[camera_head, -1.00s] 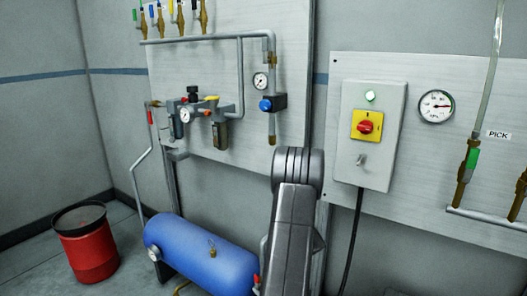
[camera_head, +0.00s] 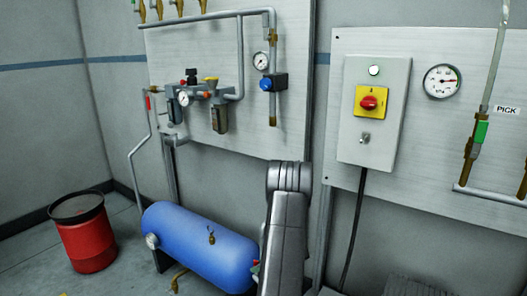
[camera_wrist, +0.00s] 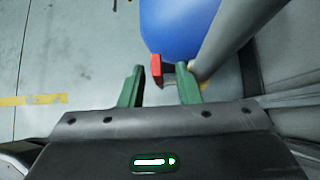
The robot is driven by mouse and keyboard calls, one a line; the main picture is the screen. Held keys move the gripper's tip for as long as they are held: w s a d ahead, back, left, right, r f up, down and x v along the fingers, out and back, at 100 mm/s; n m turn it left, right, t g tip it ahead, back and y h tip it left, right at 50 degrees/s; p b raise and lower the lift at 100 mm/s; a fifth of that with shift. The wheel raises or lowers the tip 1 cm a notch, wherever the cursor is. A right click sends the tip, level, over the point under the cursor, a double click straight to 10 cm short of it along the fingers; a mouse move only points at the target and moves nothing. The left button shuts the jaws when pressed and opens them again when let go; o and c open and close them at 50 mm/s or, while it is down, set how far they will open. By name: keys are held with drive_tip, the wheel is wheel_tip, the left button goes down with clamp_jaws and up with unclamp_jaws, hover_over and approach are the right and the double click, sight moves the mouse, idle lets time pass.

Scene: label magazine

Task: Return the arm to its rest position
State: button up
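My gripper (camera_wrist: 160,88) shows in the wrist view with its two green fingers apart and nothing between them. Beyond the fingertips is a red handle (camera_wrist: 157,68) beside the end of the blue tank (camera_wrist: 178,25). I cannot tell how far it is from the fingers, but it does not look gripped. In the head view my grey arm stands at lower centre, in front of the right end of the blue tank (camera_head: 200,245). My gripper is hidden there.
A grey switch box (camera_head: 352,130) with a yellow plate and red knob (camera_head: 369,102) is on the right panel, beside a gauge (camera_head: 442,82). A regulator (camera_head: 219,115) and pipes are on the left panel. A red bin (camera_head: 87,240) stands on the floor at left.

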drive_tip(key=s+d+r+t+y+b, duration=0.2)
drive_tip(key=s+d+r+y+b, duration=0.1)
drive_tip(key=s+d, duration=0.5)
drive_tip(key=d+r+b, duration=0.1)
drive_tip(key=d, duration=0.2)
drive_tip(key=shift+s+d, duration=0.25)
drive_tip(key=shift+d, duration=0.05)
idle(0.5)
drive_tip(key=shift+f, duration=0.1)
drive_tip(key=shift+a, duration=0.1)
